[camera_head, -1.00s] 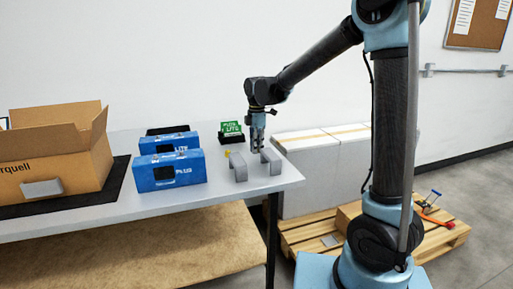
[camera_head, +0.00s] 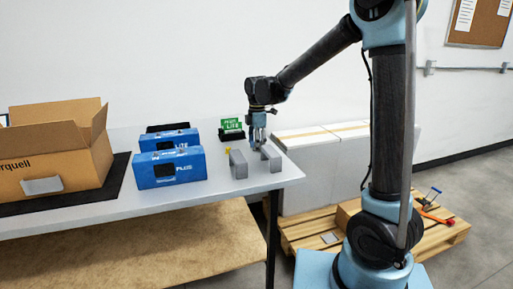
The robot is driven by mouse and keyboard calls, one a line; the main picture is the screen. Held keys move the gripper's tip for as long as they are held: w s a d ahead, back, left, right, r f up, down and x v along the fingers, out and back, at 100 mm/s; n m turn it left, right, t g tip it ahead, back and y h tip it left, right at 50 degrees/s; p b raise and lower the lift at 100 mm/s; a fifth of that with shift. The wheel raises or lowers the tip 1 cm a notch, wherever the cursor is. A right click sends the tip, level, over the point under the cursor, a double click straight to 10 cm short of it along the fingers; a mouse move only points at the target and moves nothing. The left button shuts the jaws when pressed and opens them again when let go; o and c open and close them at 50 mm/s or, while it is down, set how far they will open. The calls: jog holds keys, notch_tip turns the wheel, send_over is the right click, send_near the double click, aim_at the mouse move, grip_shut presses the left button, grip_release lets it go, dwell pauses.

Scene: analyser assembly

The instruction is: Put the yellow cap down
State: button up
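A small yellow thing, likely the yellow cap (camera_head: 228,150), shows on the white table (camera_head: 215,193) just left of my gripper, partly behind a grey block. My gripper (camera_head: 257,141) points down at the far right part of the table, over the gap by two grey blocks. Its fingers are small in the picture and partly behind the blocks. I cannot tell whether they are open or shut, or whether they touch the yellow thing.
Two grey blocks (camera_head: 239,164) stand in front of my gripper. A green LITE card on a black stand (camera_head: 231,130) is behind. Blue boxes (camera_head: 170,168) and an open cardboard box (camera_head: 50,160) stand to the left. The table's front right is clear.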

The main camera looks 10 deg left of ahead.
jog(key=shift+s, duration=0.2)
notch_tip(320, 180, up, 13)
jog(key=s+d+m, duration=0.3)
jog(key=d+m, duration=0.3)
jog(key=d, duration=1)
jog(key=s+d+f+m+t, duration=0.1)
jog(key=s+d+f+m, duration=0.45)
jog(key=d, duration=0.45)
jog(key=s+d+f+m+t, duration=0.1)
jog(key=s+d+f+m, duration=0.3)
jog(key=s+d+m, duration=0.4)
jog(key=s+d+f+m, duration=0.4)
jog(key=s+d+f, duration=0.2)
jog(key=f, duration=0.3)
jog(key=shift+s+d, duration=0.15)
jog(key=shift+s, duration=0.2)
jog(key=shift+m, duration=0.25)
